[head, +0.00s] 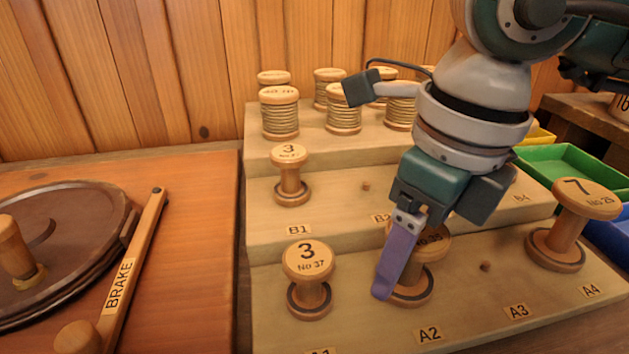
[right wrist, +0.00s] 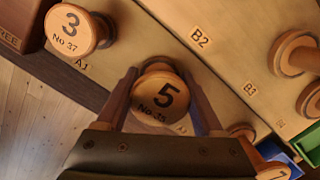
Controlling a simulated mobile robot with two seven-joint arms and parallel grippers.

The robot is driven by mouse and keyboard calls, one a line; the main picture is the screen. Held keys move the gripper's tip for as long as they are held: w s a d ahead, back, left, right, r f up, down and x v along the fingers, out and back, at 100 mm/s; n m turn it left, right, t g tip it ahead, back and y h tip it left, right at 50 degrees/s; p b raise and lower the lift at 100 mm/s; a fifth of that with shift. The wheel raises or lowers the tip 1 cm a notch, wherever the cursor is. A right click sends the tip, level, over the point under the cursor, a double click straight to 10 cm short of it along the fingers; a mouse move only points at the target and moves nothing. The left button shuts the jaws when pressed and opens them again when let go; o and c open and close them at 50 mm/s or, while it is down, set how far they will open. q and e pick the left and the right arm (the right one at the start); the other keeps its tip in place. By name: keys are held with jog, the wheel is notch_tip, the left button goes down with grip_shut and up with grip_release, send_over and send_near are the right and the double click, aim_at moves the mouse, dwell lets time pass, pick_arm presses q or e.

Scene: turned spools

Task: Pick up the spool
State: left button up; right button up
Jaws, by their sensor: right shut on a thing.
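The wooden spool marked 5, No 35 (head: 432,250) stands at place A2 on the front step, its base seeming to rest on the step. Its top shows clearly in the right wrist view (right wrist: 158,95). My right gripper (head: 404,268) is shut on this spool, with one finger on each side of it. In the head view the purple finger covers part of the spool and the other finger is hidden. In the right wrist view the fingers (right wrist: 159,78) flank the spool's top. My left gripper is not in view.
Spool 3, No 37 (head: 309,277) stands to the left, another spool 3 (head: 290,176) behind at B1, and spool 7 (head: 571,222) at A4. Wound spools (head: 280,114) fill the back step. A brake lever (head: 132,270) is at left; a green bin (head: 570,170) is at right.

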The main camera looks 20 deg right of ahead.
jog(key=c, duration=0.8)
jog(key=shift+o, duration=0.2)
